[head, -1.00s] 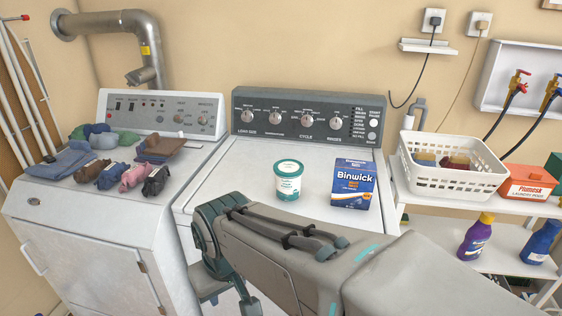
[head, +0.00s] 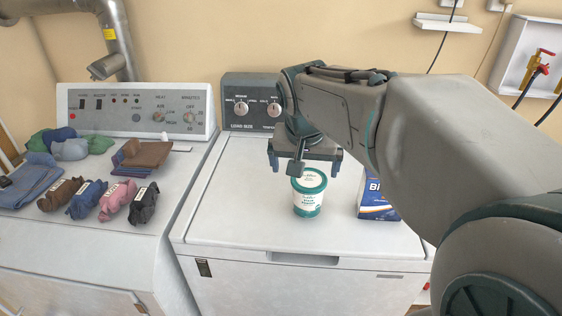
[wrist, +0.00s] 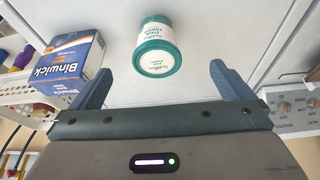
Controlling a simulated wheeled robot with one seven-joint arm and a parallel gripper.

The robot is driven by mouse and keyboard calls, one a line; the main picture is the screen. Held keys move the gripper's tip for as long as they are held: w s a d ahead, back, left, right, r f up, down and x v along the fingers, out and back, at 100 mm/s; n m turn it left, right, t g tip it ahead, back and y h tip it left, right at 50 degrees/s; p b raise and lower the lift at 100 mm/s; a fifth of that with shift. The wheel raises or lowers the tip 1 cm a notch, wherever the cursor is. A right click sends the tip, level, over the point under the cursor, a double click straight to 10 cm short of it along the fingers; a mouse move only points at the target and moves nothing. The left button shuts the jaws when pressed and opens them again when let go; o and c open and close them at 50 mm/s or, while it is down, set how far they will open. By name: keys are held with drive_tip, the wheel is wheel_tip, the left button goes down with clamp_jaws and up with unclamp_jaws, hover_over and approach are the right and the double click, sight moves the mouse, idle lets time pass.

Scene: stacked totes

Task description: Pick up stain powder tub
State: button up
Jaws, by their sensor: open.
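The stain powder tub (head: 309,194) is a small white tub with teal bands. It stands upright on the white washer lid. My gripper (head: 304,165) is above and just behind it in the head view, pointing down, with its two fingers spread and nothing between them. In the wrist view the tub (wrist: 157,47) lies ahead of the gap between the fingertips (wrist: 157,75), a little beyond them, and no finger touches it. Its label faces my wrist camera.
A blue Binwick box (head: 377,199) stands to the right of the tub, partly hidden by my arm; it also shows in the wrist view (wrist: 68,68). The washer's control panel (head: 250,104) rises behind. Rolled socks and cloths (head: 115,200) lie on the dryer at left.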

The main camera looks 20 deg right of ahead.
drive_tip(key=w+d+r+m, duration=0.1)
drive_tip(key=w+d, duration=0.1)
hover_over(309, 178)
drive_tip(key=s+a, duration=0.1)
drive_tip(key=s, duration=0.2)
drive_tip(key=f, duration=0.6)
drive_tip(key=shift+w+a+f, duration=0.1)
drive_tip(key=shift+w+a, duration=0.05)
drive_tip(key=shift+w, duration=0.05)
drive_tip(key=shift+w+p+x, duration=0.15)
drive_tip(key=shift+p+x, duration=0.15)
drive_tip(key=shift+x, duration=1.25)
drive_tip(key=shift+w+p+x, duration=0.1)
drive_tip(key=shift+p+x, duration=0.15)
drive_tip(key=shift+x, duration=1.25)
drive_tip(key=c, duration=1.3)
drive_tip(key=shift+c, duration=0.7)
drive_tip(key=shift+r, duration=0.3)
